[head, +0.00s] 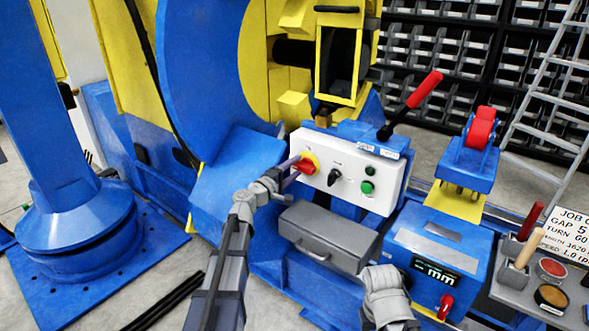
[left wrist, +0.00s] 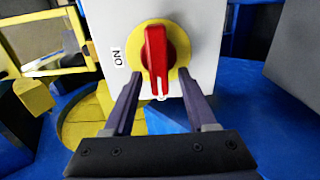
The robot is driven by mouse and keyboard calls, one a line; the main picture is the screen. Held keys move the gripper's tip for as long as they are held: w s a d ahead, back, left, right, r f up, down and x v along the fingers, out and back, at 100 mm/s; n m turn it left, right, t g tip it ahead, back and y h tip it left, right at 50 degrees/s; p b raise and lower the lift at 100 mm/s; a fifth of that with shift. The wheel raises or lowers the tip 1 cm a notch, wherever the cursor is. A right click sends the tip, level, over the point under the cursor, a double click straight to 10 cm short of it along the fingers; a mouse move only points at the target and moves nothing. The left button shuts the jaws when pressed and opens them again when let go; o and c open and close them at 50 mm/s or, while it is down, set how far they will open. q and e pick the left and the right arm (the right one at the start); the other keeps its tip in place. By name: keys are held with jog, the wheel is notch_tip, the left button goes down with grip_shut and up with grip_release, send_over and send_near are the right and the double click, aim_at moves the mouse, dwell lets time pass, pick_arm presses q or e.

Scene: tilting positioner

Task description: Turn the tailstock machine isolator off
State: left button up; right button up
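The isolator is a red handle (left wrist: 156,50) on a yellow disc (left wrist: 174,35), on the white face of a control box (head: 349,166). In the left wrist view the handle stands upright, with a white mark at its lower end. An ON label (left wrist: 118,58) is left of the disc; a small mark below it is partly cut off. In the head view the handle (head: 304,166) is at the box's left end. My left gripper (left wrist: 158,82) is open in front of the disc, a finger either side of the handle's lower end.
The box also has a black selector (head: 335,177), green buttons (head: 367,187) and a red-knobbed lever (head: 424,90) behind it. A grey drawer-like box (head: 325,236) sits below. My right arm shows at bottom centre; its fingers do not. A blue unit with a display (head: 437,270) is to the right.

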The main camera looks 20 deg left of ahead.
pick_arm(q)
jog(key=v, duration=0.7)
jog(key=shift+s, duration=0.4)
jog(key=shift+a, duration=0.1)
